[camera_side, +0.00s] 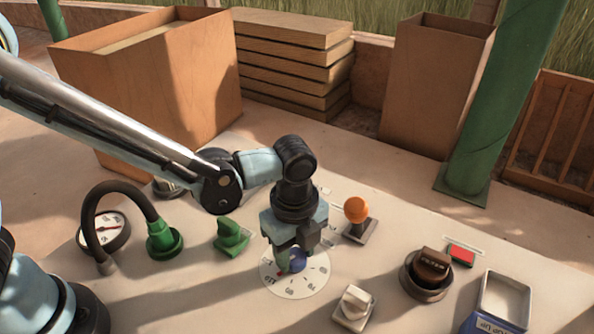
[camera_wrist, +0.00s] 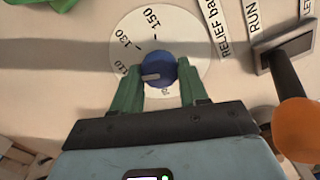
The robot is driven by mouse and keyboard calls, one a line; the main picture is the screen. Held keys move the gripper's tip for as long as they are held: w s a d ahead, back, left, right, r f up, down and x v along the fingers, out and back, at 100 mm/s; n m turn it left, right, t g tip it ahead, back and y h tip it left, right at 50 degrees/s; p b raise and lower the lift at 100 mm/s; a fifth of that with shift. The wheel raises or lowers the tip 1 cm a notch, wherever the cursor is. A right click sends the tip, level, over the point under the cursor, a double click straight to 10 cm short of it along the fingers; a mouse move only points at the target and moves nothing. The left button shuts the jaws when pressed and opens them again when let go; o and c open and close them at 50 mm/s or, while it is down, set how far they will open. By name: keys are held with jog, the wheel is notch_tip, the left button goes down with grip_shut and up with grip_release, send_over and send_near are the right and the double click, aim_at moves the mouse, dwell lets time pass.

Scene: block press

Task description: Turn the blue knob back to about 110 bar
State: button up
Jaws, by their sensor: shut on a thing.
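The blue knob (camera_wrist: 160,62) sits in the middle of a round white dial (camera_wrist: 185,25) in the wrist view. The dial carries 150 at the top, 130 at upper left and 110 at the left. The knob's pale pointer mark faces left and slightly down, near the 110 side. The left finger covers part of the scale there, so the exact reading is unclear. My gripper (camera_wrist: 159,68) has its green fingers closed on both sides of the knob. In the side view the knob (camera_side: 298,259) shows partly behind my gripper, above the dial (camera_side: 318,279).
An orange-topped lever (camera_side: 356,209) stands close behind and right of the dial. A green handle (camera_side: 232,236) is to its left, a white switch (camera_side: 354,303) in front and a brown-topped knob (camera_side: 432,264) to the right. A gauge (camera_side: 104,232) sits at far left.

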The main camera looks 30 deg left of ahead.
aim_at(291, 253)
dwell(0.5)
jog(key=o, duration=1.1)
jog(key=shift+c, duration=0.2)
notch_tip(291, 253, up, 12)
jog(key=s+a+n+t, duration=0.1)
jog(key=a+n+t, duration=0.2)
jog(key=a+n, duration=0.8)
jog(key=s+a+n+t, duration=0.2)
jog(key=a+n+t, duration=0.2)
jog(key=a+n, duration=0.7)
jog(key=shift+s+a+r, duration=0.15)
jog(key=shift+s+a, duration=0.1)
jog(key=shift+s, duration=0.05)
